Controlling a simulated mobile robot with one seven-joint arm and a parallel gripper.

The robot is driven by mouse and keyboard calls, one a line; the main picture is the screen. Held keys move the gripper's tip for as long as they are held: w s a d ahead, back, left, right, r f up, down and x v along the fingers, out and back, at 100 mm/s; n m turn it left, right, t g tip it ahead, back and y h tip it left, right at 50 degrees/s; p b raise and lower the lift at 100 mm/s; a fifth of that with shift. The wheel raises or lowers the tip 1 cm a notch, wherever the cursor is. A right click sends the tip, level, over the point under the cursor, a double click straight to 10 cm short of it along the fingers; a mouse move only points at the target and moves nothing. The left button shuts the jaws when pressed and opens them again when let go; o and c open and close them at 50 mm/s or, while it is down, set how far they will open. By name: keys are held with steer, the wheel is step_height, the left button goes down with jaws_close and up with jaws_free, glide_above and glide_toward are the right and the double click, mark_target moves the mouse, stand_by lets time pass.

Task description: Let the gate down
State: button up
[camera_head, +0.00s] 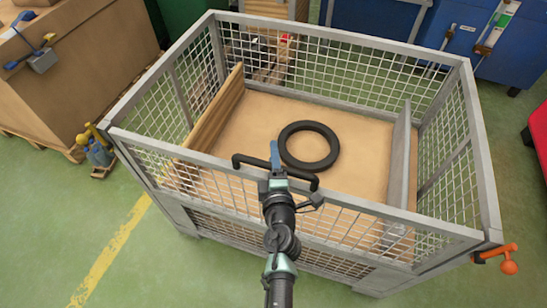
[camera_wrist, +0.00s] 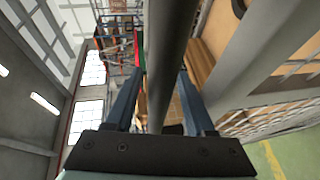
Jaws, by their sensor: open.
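The gate is the near mesh side of a grey wire cage, standing upright with its top rail (camera_head: 355,203) level with the other walls. A black bar handle (camera_head: 248,161) sits at the middle of this rail. My gripper (camera_head: 275,160) is at the handle. In the wrist view its blue fingers (camera_wrist: 160,75) stand apart on either side of a dark round bar (camera_wrist: 165,40), which looks like the handle. Contact cannot be told. An orange lever (camera_head: 505,258) juts out at the right front corner. A yellow-handled part (camera_head: 90,134) shows by the left front corner.
The cage holds a black ring (camera_head: 308,128), a wooden board (camera_head: 215,105) at left and a grey panel (camera_head: 399,155) at right. A large brown box (camera_head: 85,65) stands left, a blue container (camera_head: 455,35) behind right. Green floor is clear at front left.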

jaws_close()
stand_by(0.3)
stand_by(1.2)
